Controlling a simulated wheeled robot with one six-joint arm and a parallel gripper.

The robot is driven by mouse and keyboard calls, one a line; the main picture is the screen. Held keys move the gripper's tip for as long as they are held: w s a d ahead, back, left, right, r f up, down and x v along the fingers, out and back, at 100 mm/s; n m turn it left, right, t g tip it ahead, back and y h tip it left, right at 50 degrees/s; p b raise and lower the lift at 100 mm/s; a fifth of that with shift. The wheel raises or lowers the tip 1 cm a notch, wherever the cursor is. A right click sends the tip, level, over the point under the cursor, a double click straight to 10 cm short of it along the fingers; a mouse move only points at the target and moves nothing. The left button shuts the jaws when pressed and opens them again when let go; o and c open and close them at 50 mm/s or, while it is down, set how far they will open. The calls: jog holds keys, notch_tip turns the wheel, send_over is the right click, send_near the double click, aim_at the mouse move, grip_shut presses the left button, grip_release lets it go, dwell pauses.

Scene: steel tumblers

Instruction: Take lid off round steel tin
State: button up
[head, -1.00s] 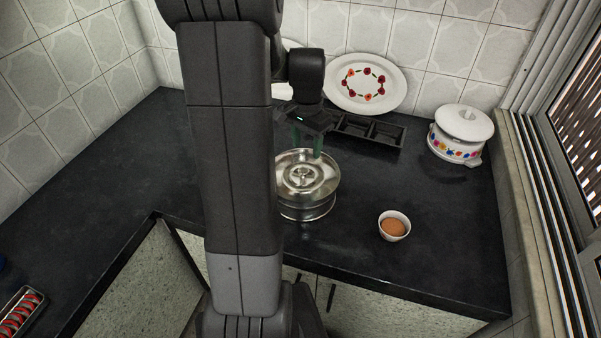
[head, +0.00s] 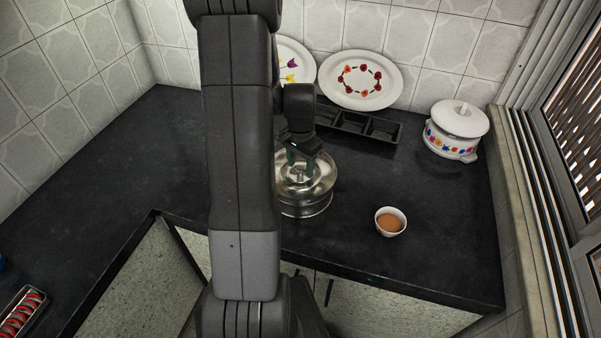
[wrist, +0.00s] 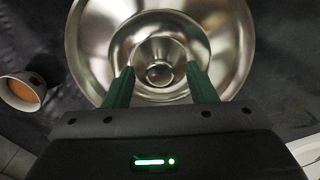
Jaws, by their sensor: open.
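The round steel tin (head: 308,207) stands on the dark counter with its shiny lid (head: 322,178) on top; my arm hides its left part. In the wrist view the lid (wrist: 88,50) fills the upper middle, with its round knob (wrist: 159,73) at the centre. My gripper (head: 300,177) is over the lid, pointing down. In the wrist view its two green fingers (wrist: 160,78) are open, one on each side of the knob, with visible space between them and it. I cannot tell exactly how far the fingertips are above the lid.
A small white bowl with brown contents (head: 390,222) stands right of the tin. A black divided tray (head: 366,128) lies behind it, plates (head: 360,80) lean on the wall, and a white lidded pot (head: 455,132) stands at the back right. The counter's left part is clear.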

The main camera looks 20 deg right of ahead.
jog(key=c, duration=1.1)
jog(key=shift+r, duration=0.15)
